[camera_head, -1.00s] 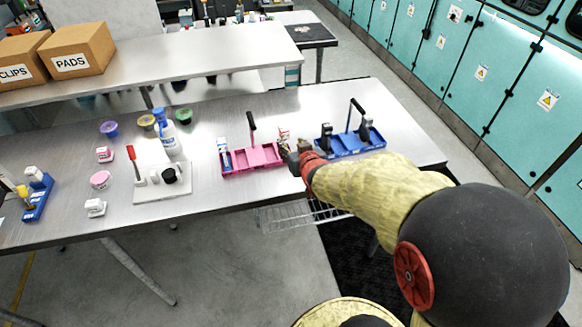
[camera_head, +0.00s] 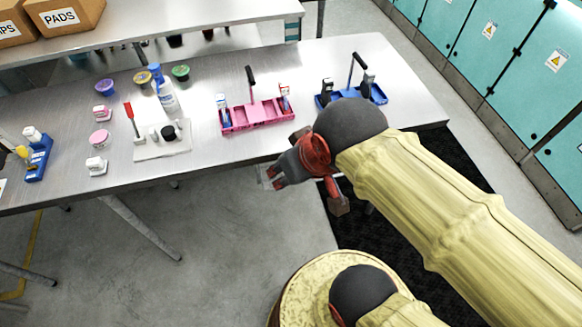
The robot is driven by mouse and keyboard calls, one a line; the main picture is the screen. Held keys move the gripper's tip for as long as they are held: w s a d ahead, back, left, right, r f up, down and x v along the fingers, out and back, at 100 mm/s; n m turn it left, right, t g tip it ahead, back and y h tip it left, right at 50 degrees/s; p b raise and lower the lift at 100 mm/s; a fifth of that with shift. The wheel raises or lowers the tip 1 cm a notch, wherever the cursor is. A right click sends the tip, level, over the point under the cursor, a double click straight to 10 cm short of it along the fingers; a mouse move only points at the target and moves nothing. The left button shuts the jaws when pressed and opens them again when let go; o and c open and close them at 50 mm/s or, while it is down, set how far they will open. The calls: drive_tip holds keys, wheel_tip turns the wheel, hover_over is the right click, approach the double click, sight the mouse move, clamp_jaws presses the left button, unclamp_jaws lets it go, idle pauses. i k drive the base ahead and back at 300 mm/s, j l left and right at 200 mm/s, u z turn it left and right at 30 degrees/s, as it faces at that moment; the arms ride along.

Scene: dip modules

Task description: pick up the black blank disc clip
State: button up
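Two upright black pieces stand in the blue caddy (camera_head: 378,95) at the right of the table, one at its left end (camera_head: 326,88) and one at its right end (camera_head: 368,82). A small round black piece (camera_head: 168,132) sits on the white board at left. I cannot tell which of these is the black blank disc clip. My gripper (camera_head: 279,178), dark grey with a red wrist, is over the table's front edge, in front of the pink caddy and left of the blue one. I see nothing held, but its fingers are too unclear to judge.
A pink caddy (camera_head: 257,124) with upright handle holds two small items. The white board (camera_head: 162,148) carries a red-handled tool (camera_head: 130,118). Cups, a bottle (camera_head: 164,94) and small pink and white pieces stand around it. The table front between board and gripper is clear.

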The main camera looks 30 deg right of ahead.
sight(327, 85)
drive_tip(key=i+j, duration=0.3)
drive_tip(key=i+j+z, duration=0.15)
drive_tip(key=z, duration=0.2)
drive_tip(key=i+j+z, duration=0.15)
drive_tip(key=z, duration=0.2)
drive_tip(key=i+j+z, duration=0.1)
drive_tip(key=j+z, duration=0.15)
drive_tip(key=z, duration=1.85)
